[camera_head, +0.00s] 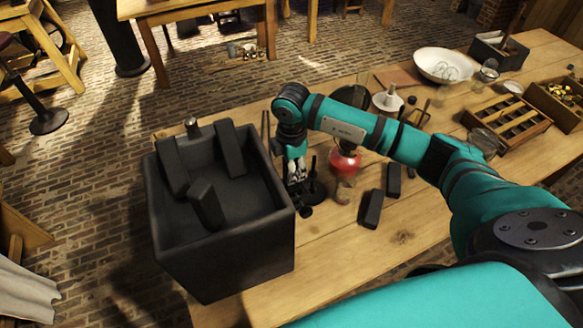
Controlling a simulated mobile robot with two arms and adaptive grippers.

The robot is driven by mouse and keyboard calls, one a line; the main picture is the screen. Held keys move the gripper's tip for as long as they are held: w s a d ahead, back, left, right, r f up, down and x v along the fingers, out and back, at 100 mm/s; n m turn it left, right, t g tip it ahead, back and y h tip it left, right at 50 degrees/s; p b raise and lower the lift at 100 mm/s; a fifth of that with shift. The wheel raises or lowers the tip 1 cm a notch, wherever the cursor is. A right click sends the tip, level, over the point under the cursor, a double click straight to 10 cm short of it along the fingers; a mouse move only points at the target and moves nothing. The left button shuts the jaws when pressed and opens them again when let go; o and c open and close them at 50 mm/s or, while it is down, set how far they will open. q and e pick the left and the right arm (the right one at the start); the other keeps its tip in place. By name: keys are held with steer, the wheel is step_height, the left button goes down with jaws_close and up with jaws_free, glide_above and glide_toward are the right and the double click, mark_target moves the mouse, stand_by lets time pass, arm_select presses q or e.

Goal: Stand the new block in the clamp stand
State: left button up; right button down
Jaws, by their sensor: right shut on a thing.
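My right gripper (296,175) reaches down just beside the right wall of a large open dark box (225,262). It is shut on a small dark thing; its shape is mostly hidden, so I cannot tell if it is a block. A small black stand (314,188) with a round base and thin upright rod, perhaps the clamp stand, is right beside the fingers. Black blocks (371,209) and (393,181) lie on the table to the right. More dark blocks (230,149), (171,166) and (207,205) lean inside the box. My left gripper is out of view.
A red-bodied burner or lamp (345,160) stands close to the right of my gripper, under my forearm. A white bowl (444,65), a wooden rack (508,122) and other trays fill the far right of the table (330,272). The front table area is clear.

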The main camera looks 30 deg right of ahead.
steer(key=shift+f+b, duration=1.25)
steer(key=shift+f, duration=0.6)
steer(key=c, duration=0.9)
jaws_free()
step_height(320, 180, up, 12)
steer(key=shift+r, duration=0.1)
